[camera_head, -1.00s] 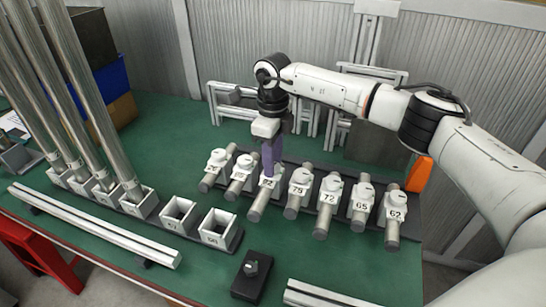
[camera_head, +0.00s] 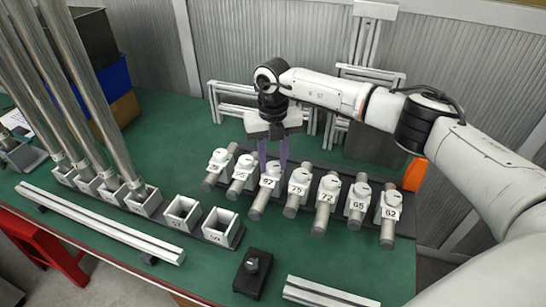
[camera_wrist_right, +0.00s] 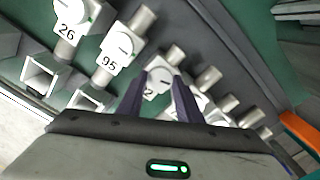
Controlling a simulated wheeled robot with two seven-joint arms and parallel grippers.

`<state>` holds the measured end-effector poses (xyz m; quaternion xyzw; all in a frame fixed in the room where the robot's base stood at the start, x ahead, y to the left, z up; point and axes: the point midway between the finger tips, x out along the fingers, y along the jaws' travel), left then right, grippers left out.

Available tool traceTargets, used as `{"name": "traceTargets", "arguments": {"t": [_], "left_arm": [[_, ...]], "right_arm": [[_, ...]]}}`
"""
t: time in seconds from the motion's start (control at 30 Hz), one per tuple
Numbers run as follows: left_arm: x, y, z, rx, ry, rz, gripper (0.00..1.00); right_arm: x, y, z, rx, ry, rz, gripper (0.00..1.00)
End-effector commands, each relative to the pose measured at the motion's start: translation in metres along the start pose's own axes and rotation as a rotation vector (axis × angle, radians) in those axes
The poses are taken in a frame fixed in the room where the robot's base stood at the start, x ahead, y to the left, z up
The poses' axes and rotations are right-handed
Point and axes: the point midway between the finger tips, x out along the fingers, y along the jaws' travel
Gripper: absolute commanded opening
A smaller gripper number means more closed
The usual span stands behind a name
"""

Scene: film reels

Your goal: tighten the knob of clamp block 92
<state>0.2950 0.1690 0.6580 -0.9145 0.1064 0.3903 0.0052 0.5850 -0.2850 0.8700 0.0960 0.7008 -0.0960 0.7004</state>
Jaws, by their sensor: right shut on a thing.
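Clamp block 92 (camera_head: 268,181) is third from the left in a row of white numbered blocks, each on a short grey cylinder. In the right wrist view its label is partly covered, with only a "2" showing on the block (camera_wrist_right: 151,93). My right gripper (camera_head: 273,172) points down over this block, its two purple fingers on either side of the knob (camera_head: 270,167). In the right wrist view the knob (camera_wrist_right: 158,76) sits between the fingertips, and the gripper is shut on it. My left gripper is not in view.
Block 95 (camera_head: 240,176) stands close on the left and block 75 (camera_head: 298,185) close on the right. Tall pipes (camera_head: 108,105) stand in sockets at the left. Two empty square sockets (camera_head: 222,227), a black knob box (camera_head: 253,275) and white rails (camera_head: 100,225) lie in front.

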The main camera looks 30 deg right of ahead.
Motion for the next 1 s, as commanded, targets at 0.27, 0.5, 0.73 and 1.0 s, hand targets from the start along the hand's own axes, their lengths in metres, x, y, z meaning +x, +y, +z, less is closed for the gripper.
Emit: {"name": "traceTargets", "arguments": {"t": [0.27, 0.5, 0.73, 1.0], "left_arm": [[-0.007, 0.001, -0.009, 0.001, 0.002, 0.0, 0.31], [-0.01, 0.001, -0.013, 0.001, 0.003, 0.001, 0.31], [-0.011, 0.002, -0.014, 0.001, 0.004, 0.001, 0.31], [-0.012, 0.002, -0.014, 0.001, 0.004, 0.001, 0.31]], "right_arm": [[-0.003, 0.0, 0.001, 0.215, -0.002, 0.0, 0.1], [-0.002, 0.0, 0.001, 0.333, -0.002, 0.001, 0.1], [-0.002, 0.0, 0.001, 0.382, -0.002, 0.001, 0.1], [-0.001, 0.0, 0.001, 0.393, -0.003, 0.001, 0.1]]}}
